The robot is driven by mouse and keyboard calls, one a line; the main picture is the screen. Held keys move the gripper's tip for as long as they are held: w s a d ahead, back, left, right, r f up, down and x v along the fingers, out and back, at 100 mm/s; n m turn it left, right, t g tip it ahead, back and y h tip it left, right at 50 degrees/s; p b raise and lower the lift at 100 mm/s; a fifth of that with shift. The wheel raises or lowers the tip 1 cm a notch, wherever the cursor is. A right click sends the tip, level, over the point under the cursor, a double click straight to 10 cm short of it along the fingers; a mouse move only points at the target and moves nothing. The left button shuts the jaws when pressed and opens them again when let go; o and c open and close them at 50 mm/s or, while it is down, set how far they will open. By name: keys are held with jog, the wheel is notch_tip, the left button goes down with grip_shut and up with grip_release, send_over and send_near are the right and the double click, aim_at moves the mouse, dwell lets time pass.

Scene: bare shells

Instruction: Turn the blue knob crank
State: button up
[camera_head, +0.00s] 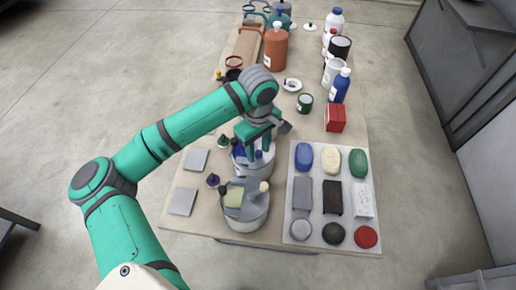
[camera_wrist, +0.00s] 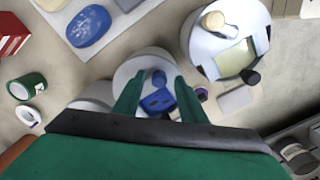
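The blue knob crank (camera_wrist: 158,99) sits on top of a round pale grey base (camera_wrist: 132,68) in the wrist view, with a small blue knob end at its far side. In the head view, blue parts of the crank (camera_head: 239,150) show on the grey base (camera_head: 266,166), partly hidden by my gripper. My gripper (camera_wrist: 157,84) is open, its two green fingers spread to the left and right of the crank in the wrist view. In the head view, my gripper (camera_head: 259,150) points down over the base. I cannot tell whether the fingers touch the crank.
A second round grey device (camera_head: 250,216) with a yellow plate and cream knob stands just in front. A pale board (camera_head: 318,170) with coloured blocks and discs lies to the right. A red box (camera_head: 335,118), green can (camera_head: 305,103) and several bottles stand farther back.

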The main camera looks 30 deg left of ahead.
grip_shut()
jog(key=shift+w+d, duration=0.1)
